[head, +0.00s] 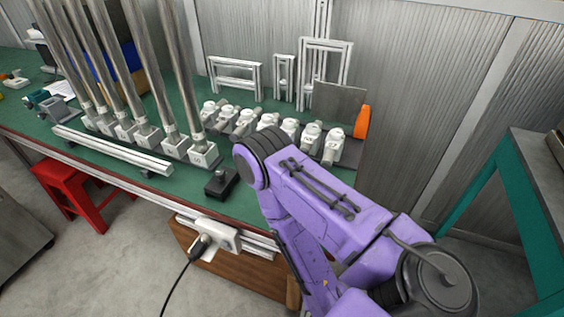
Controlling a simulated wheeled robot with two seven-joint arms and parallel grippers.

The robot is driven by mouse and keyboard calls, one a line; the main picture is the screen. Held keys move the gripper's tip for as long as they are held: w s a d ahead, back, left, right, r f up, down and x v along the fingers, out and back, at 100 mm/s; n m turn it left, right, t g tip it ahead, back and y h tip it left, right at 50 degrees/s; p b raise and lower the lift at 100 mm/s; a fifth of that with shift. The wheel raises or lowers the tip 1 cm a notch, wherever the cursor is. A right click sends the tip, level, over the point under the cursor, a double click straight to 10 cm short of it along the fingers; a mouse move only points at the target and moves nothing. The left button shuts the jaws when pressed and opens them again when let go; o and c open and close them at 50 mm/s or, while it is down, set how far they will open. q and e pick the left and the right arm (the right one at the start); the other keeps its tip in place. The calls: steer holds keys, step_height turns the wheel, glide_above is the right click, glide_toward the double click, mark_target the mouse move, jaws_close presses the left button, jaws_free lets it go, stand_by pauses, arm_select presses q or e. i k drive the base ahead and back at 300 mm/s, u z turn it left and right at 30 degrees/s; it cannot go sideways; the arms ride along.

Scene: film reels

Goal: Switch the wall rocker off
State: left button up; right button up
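I cannot make out a wall rocker for certain. A white socket box (222,234) is fixed to the front edge of the green workbench, with a black plug (199,247) in it and a cable hanging down. Whether this box has a rocker is too small to tell. My purple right arm reaches in from the lower right, with its bend over the bench front and its forearm pointing down. My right gripper is out of sight, and my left arm and gripper do not show.
The green workbench (110,170) carries upright metal posts (160,80), several white fittings (247,122), aluminium frames (322,60) and a small black box with a knob (221,182). A red stool (75,190) stands below. A teal-framed table (520,190) is at right, with open floor between.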

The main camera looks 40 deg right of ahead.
mark_target(227, 246)
steer(key=z, duration=0.7)
steer(key=k, duration=1)
steer(key=u, duration=1.35)
steer(key=i, duration=1.35)
steer(key=z, duration=1.7)
